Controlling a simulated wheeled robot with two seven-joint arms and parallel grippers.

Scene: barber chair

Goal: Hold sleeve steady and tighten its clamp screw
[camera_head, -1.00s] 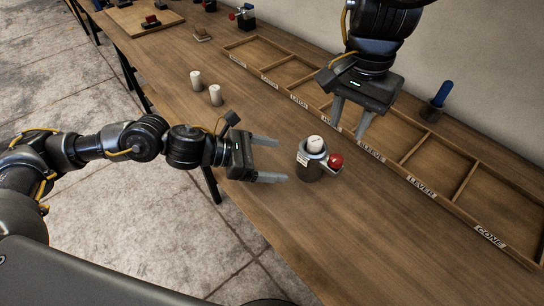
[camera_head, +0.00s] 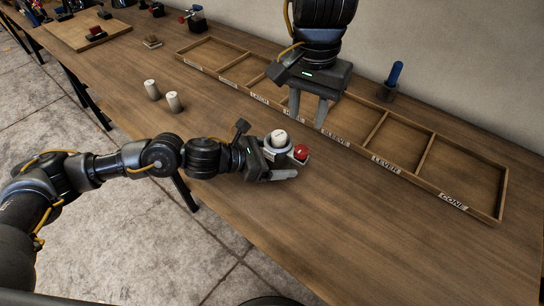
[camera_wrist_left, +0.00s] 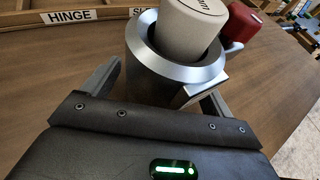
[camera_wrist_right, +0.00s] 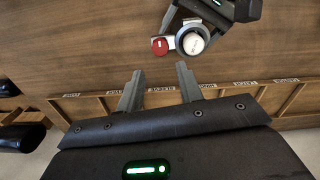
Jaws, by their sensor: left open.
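The sleeve (camera_head: 278,153) is a grey metal cylinder standing upright on the table, with a white plug (camera_head: 278,137) in its top. Its clamp screw has a red knob (camera_head: 301,152) on the right side. In the left wrist view the sleeve's metal rim (camera_wrist_left: 148,62) stands between my left fingers, and the red knob (camera_wrist_left: 242,24) is behind it. My left gripper (camera_head: 283,164) is open, its fingers on either side of the sleeve; contact cannot be told. My right gripper (camera_head: 307,112) is open, empty and pointing down, beyond the sleeve; the right wrist view shows the red knob (camera_wrist_right: 159,46) ahead of its fingers.
A wooden tray (camera_head: 390,178) with labelled compartments runs along the back. Two white cylinders (camera_head: 152,90) stand at left. A blue-handled tool (camera_head: 394,76) stands in a holder by the wall. The front right of the table is clear.

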